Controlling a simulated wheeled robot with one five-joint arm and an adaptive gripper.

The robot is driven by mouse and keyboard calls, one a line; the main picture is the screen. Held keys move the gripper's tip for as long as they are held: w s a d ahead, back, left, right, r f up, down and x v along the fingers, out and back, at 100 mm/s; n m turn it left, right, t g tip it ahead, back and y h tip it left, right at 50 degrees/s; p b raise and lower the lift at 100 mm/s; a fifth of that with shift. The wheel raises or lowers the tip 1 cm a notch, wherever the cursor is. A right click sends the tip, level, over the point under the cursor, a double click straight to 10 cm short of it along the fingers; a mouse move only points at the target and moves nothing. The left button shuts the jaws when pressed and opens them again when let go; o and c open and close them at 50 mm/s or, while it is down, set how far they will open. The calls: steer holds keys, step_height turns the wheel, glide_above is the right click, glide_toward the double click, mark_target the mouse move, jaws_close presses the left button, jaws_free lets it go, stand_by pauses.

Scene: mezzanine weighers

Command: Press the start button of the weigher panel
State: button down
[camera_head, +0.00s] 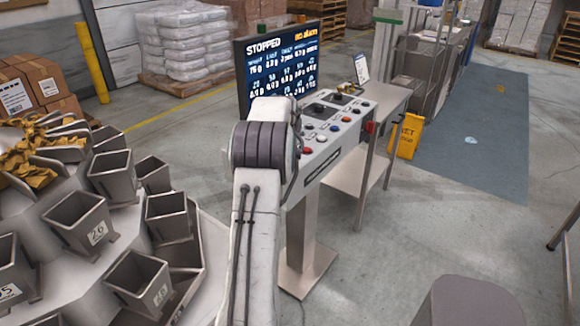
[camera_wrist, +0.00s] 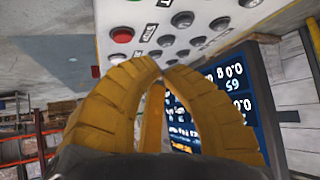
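The weigher panel (camera_head: 318,160) is a light sloping console on a post, with its black screen (camera_head: 262,88) reading STOPPED. Its button face (camera_wrist: 215,12) fills the upper middle of the wrist view. A red button (camera_wrist: 122,35) shows beside a STOP label, with several grey buttons to its right. A green label (camera_wrist: 150,1) is cut off at the top edge; I cannot make out a start button. My gripper (camera_wrist: 166,68) has yellow fingers whose tips meet, empty, in front of the panel's lower edge. Contact cannot be told. In the head view my arm hides the gripper.
A multihead weigher with several grey buckets (camera_head: 80,218) stands at left. A steel side table (camera_head: 350,172) is right of the panel, with a yellow floor sign (camera_head: 407,136) beyond. Open floor (camera_head: 440,225) lies at right.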

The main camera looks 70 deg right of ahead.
steer(key=shift+f+b, duration=2.15)
steer(key=shift+f, duration=0.8)
steer(key=shift+f+b, duration=0.4)
steer(key=shift+f+b, duration=0.4)
steer(key=shift+f, duration=0.1)
steer(key=shift+r, duration=0.2)
steer(key=shift+r+p, duration=0.7)
steer(key=shift+r, duration=0.15)
steer(key=shift+r+p, duration=1.95)
steer(key=shift+r, duration=0.45)
